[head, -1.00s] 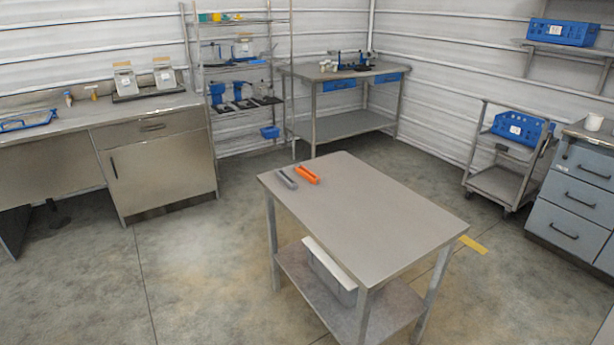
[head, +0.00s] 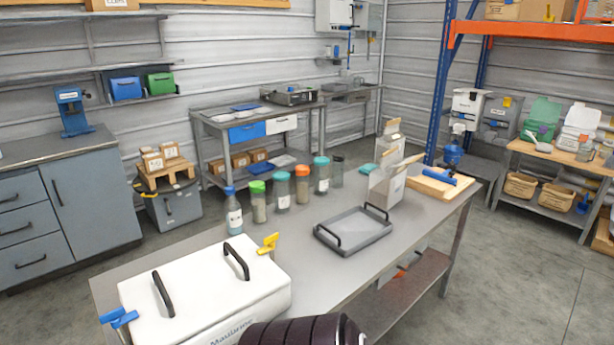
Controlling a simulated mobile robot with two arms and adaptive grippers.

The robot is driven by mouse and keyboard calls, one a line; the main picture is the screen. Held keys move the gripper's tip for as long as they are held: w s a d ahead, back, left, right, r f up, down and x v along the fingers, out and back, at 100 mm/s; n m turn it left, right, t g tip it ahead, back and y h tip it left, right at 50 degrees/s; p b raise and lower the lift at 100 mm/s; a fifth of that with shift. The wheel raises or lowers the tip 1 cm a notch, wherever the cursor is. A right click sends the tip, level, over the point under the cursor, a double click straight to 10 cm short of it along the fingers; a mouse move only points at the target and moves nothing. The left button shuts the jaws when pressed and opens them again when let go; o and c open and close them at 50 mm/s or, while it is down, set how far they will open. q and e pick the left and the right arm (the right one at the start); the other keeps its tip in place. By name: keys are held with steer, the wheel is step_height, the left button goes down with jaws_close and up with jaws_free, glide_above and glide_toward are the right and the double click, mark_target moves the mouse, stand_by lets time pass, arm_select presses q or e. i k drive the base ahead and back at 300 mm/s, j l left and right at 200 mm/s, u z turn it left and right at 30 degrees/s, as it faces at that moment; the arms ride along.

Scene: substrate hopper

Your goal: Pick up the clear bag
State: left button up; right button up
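Pale upright bag-like packs (head: 388,183) stand on the right half of the long steel table in the head view. One seems to have a translucent front, but I cannot tell for sure whether it is the clear bag. Neither of my grippers shows in this view.
The steel table (head: 300,285) carries a white lidded box (head: 205,290) with black handles, a grey tray (head: 353,231), several lidded jars (head: 282,190), a wash bottle (head: 234,212) and a wooden board (head: 440,188). A dark ribbed cylinder (head: 290,333) shows at the bottom edge.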

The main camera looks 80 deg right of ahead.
mark_target(386, 187)
steer(key=z, duration=3.3)
steer(key=i+l+u, duration=0.25)
steer(key=u, duration=0.25)
steer(key=i+l+u, duration=0.15)
steer(key=l+u, duration=0.3)
